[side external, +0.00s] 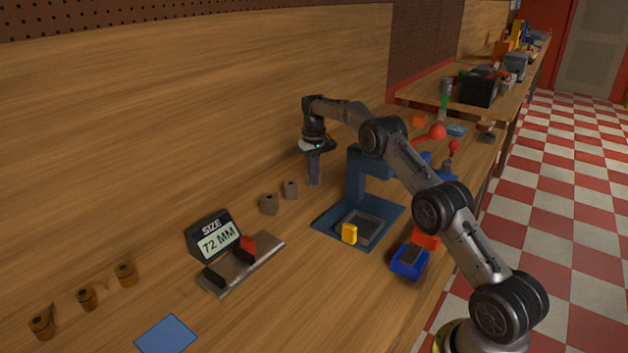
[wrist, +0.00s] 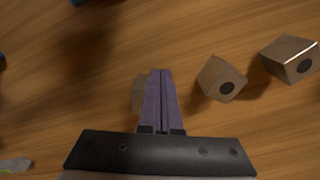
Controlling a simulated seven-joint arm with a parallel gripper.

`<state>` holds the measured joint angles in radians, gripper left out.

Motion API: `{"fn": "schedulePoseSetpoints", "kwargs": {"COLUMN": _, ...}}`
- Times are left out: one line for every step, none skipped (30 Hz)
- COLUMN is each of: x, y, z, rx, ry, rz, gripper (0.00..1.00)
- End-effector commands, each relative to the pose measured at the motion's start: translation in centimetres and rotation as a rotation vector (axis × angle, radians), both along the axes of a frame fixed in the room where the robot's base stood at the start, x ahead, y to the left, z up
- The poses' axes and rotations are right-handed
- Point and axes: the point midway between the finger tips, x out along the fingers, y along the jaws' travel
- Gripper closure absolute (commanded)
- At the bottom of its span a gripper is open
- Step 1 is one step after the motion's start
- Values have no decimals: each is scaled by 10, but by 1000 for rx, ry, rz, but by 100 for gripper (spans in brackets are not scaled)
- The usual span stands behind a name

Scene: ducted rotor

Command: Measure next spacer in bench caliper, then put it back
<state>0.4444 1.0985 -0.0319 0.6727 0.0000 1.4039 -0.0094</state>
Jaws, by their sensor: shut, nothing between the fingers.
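The bench caliper (side external: 243,268) has a grey rail, a dark jaw and a red jaw, with a display (side external: 217,240) reading "SIZE 72 MM". No part shows between its jaws. Two greyish-brown blocks (side external: 268,204) (side external: 290,189) stand on the bench behind it; in the wrist view both show dark round marks (wrist: 222,79) (wrist: 291,60). A third block (wrist: 138,94) is partly hidden behind my fingers. My gripper (side external: 315,182) points down with its purple fingers (wrist: 161,73) shut and empty, at this third block. I cannot tell whether they touch.
A blue square (side external: 167,333) lies at the front. A blue press (side external: 357,175) with a red-knobbed lever and a yellow piece (side external: 349,233) stands at the right, near a blue bin (side external: 409,262). Bare bench lies between caliper and press.

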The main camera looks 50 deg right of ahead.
Motion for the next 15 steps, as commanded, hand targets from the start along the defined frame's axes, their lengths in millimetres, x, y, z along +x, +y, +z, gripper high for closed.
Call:
{"fn": "schedulePoseSetpoints", "kwargs": {"x": 1, "y": 0, "z": 8, "rx": -3, "ry": -5, "rz": 0, "gripper": 100}}
{"fn": "schedulePoseSetpoints", "kwargs": {"x": 1, "y": 0, "z": 13, "rx": -2, "ry": -5, "rz": 0, "gripper": 100}}
{"fn": "schedulePoseSetpoints", "kwargs": {"x": 1, "y": -1, "z": 21, "rx": -3, "ry": -5, "rz": 0, "gripper": 100}}
{"fn": "schedulePoseSetpoints", "kwargs": {"x": 1, "y": -1, "z": 26, "rx": -3, "ry": -6, "rz": 0, "gripper": 100}}
{"fn": "schedulePoseSetpoints", "kwargs": {"x": 1, "y": -1, "z": 31, "rx": -3, "ry": -5, "rz": 0, "gripper": 100}}
{"fn": "schedulePoseSetpoints", "kwargs": {"x": 1, "y": 0, "z": 38, "rx": -3, "ry": -5, "rz": 0, "gripper": 100}}
{"fn": "schedulePoseSetpoints", "kwargs": {"x": 1, "y": 0, "z": 44, "rx": -3, "ry": -6, "rz": 0, "gripper": 100}}
{"fn": "schedulePoseSetpoints", "kwargs": {"x": 1, "y": 0, "z": 46, "rx": -2, "ry": -5, "rz": 0, "gripper": 100}}
{"fn": "schedulePoseSetpoints", "kwargs": {"x": 1, "y": -1, "z": 49, "rx": -2, "ry": -5, "rz": 0, "gripper": 100}}
{"fn": "schedulePoseSetpoints", "kwargs": {"x": 1, "y": 0, "z": 52, "rx": -1, "ry": -3, "rz": 0, "gripper": 100}}
{"fn": "schedulePoseSetpoints", "kwargs": {"x": 1, "y": -1, "z": 55, "rx": -2, "ry": -4, "rz": 0, "gripper": 100}}
{"fn": "schedulePoseSetpoints", "kwargs": {"x": 1, "y": 0, "z": 58, "rx": -1, "ry": -3, "rz": 0, "gripper": 100}}
{"fn": "schedulePoseSetpoints", "kwargs": {"x": 1, "y": 0, "z": 60, "rx": -1, "ry": -3, "rz": 0, "gripper": 100}}
{"fn": "schedulePoseSetpoints", "kwargs": {"x": 1, "y": 0, "z": 61, "rx": -2, "ry": -4, "rz": 0, "gripper": 100}}
{"fn": "schedulePoseSetpoints", "kwargs": {"x": 1, "y": 0, "z": 63, "rx": -1, "ry": -3, "rz": 0, "gripper": 100}}
